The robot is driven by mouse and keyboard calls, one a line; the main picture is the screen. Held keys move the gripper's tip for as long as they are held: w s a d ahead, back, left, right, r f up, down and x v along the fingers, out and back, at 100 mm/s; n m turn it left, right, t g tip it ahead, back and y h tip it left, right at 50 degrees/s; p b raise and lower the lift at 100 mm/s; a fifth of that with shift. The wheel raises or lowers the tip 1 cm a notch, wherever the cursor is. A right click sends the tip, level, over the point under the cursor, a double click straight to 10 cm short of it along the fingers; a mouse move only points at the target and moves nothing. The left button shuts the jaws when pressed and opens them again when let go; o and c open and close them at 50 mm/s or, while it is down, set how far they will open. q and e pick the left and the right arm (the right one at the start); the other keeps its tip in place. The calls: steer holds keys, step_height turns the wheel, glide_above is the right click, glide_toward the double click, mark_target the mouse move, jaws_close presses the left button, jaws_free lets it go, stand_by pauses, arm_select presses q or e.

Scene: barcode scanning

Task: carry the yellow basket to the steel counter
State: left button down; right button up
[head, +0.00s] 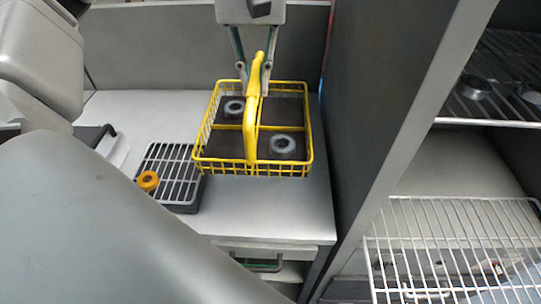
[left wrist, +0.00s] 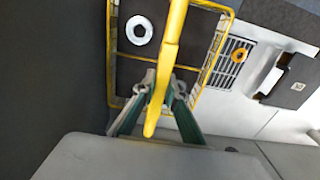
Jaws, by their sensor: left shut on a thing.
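The yellow basket (head: 308,150) is a wire basket with an arched handle and dark compartments. Two round grey ring-shaped parts (head: 283,145) lie in separate compartments. My left gripper (head: 254,92) is shut on the handle from above, and the left wrist view shows its fingers (left wrist: 163,90) on both sides of the yellow handle (left wrist: 169,50). The basket hangs level over, or rests on, the right part of the steel counter (head: 240,208); I cannot tell whether its bottom touches. My right gripper is not in view.
A dark slotted tray (head: 182,180) with a yellow ring (head: 148,181) on it is left of the basket. A dark device (head: 95,136) stands farther left. A tall panel (head: 370,90) borders the counter on the right, with wire shelves (head: 455,235) beyond. The counter's front is clear.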

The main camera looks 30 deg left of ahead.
mark_target(257, 127)
arm_select(q)
step_height(257, 127, down, 19)
steer(key=shift+r, duration=0.15)
stand_by(0.5)
steer(key=shift+b, duration=0.3)
steer(key=c, duration=2)
jaws_free()
steer(key=shift+c, duration=0.2)
steer(key=shift+s, duration=0.1)
step_height(257, 127, up, 12)
steer(key=shift+s, duration=0.1)
